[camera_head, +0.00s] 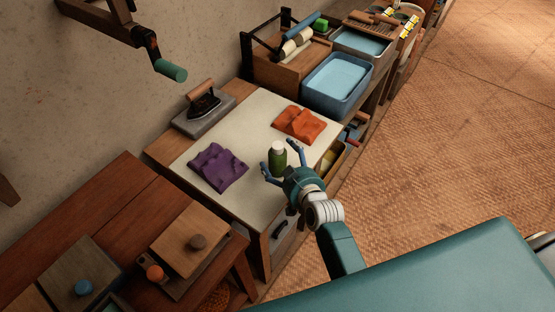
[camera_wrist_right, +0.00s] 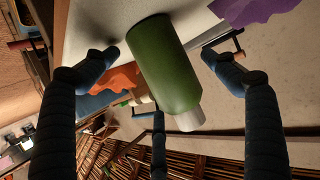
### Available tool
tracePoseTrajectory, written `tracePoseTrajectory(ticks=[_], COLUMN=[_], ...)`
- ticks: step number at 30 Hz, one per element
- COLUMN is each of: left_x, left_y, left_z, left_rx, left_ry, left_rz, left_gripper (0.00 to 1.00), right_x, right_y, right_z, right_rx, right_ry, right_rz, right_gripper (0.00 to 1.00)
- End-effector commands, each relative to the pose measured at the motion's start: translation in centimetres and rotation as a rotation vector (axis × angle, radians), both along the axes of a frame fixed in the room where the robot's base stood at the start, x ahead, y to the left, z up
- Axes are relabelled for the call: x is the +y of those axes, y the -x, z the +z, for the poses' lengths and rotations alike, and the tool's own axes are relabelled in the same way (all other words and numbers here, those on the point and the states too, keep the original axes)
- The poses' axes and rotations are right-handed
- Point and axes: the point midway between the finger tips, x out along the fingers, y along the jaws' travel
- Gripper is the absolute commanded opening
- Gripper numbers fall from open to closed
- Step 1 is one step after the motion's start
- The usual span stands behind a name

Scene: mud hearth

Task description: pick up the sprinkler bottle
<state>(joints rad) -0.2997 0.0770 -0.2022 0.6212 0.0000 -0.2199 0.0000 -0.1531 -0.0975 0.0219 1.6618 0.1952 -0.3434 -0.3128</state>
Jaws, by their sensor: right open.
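The sprinkler bottle (camera_head: 278,157) is green with a white cap and stands upright near the front edge of the pale-topped table (camera_head: 245,125). My right gripper (camera_head: 285,172) is at the bottle with its fingers spread. In the right wrist view the green bottle (camera_wrist_right: 163,65) lies between the open fingers of the right gripper (camera_wrist_right: 166,82). Gaps show between the bottle and the two side fingers; whether the third finger touches it I cannot tell. My left gripper is not in view.
A purple cloth (camera_head: 217,168) and an orange cloth (camera_head: 299,123) lie on the table on either side of the bottle. An iron (camera_head: 204,104) rests on a grey slab behind. A blue basin (camera_head: 337,85) stands further right. A crank handle (camera_head: 171,70) juts out at upper left.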

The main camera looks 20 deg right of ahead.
Motion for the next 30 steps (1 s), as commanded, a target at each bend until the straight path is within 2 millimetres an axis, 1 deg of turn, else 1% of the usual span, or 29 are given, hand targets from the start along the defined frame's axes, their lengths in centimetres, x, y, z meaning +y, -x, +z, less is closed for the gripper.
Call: tracePoseTrajectory(ticks=[6, 8, 12, 14, 15, 26, 30], left_x=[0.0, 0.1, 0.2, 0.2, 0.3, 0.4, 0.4], left_y=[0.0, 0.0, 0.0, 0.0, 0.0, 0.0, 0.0], left_z=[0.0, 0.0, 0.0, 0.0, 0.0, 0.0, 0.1], left_rx=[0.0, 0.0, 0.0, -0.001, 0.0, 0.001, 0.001], left_ry=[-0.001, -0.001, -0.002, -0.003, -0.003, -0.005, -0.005], left_rz=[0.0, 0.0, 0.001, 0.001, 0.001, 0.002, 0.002], left_gripper=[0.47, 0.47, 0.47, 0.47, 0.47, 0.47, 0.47], right_x=[0.0, 0.0, 0.0, 0.0, 0.0, 0.0, 0.1], right_y=[-0.1, -0.1, -0.1, -0.1, -0.1, -0.1, -0.1], right_z=[0.0, 0.0, 0.0, 0.0, -0.1, 0.2, 1.3], right_rx=[-0.001, -0.001, 0.0, 0.0, 0.0, 0.0, -0.004], right_ry=[0.0, 0.0, 0.0, 0.0, 0.0, 0.0, -0.001], right_rz=[0.0, 0.0, 0.0, 0.0, 0.0, 0.0, 0.0], right_gripper=[0.85, 0.75, 0.47, 0.35, 0.33, 0.33, 0.33])
